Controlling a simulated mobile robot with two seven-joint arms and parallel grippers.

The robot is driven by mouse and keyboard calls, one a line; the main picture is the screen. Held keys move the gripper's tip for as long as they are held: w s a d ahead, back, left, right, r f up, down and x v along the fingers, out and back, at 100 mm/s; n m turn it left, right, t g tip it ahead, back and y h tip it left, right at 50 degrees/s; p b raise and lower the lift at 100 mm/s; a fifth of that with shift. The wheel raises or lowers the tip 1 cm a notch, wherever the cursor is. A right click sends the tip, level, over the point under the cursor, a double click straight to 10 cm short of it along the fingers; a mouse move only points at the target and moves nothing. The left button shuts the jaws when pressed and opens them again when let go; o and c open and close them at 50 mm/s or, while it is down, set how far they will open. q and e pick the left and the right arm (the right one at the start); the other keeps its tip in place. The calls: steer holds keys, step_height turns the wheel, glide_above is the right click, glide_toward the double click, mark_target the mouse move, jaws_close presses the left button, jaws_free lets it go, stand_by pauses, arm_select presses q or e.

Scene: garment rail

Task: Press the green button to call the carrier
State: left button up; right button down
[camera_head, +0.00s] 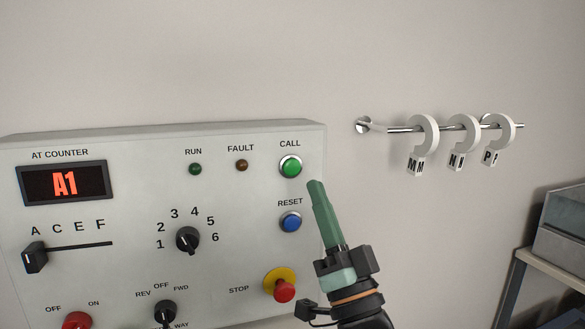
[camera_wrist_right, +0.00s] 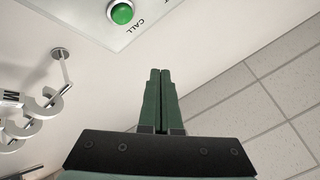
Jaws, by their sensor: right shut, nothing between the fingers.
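The green CALL button (camera_head: 290,167) sits in a metal ring at the top right of the grey control panel (camera_head: 130,146). It also shows in the right wrist view (camera_wrist_right: 122,13) at the top edge, beside the word CALL. My right gripper (camera_head: 316,184) is shut and empty, its green fingers pointing up, just below and right of the button in the head view. In the right wrist view its fingertips (camera_wrist_right: 160,72) are together and apart from the button. My left gripper is not in view.
Below the green button are a blue RESET button (camera_head: 290,222) and a red STOP button (camera_head: 284,290) on yellow. A wall rail (camera_head: 400,129) with several tagged hooks is at the right, above a shelf (camera_head: 555,268).

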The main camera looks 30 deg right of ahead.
mark_target(292, 167)
steer(key=shift+w+d+b, duration=0.1)
steer(key=shift+w+d, duration=0.25)
steer(key=shift+w, duration=1.1)
steer(key=shift+w+d+b, duration=0.1)
steer(key=shift+w+d, duration=0.2)
steer(key=shift+w, duration=1.1)
steer(key=shift+w+d+b, duration=0.1)
steer(key=shift+w+d, duration=0.25)
steer(key=shift+w, duration=1.1)
steer(key=shift+w+d, duration=0.1)
steer(key=shift+w, duration=0.3)
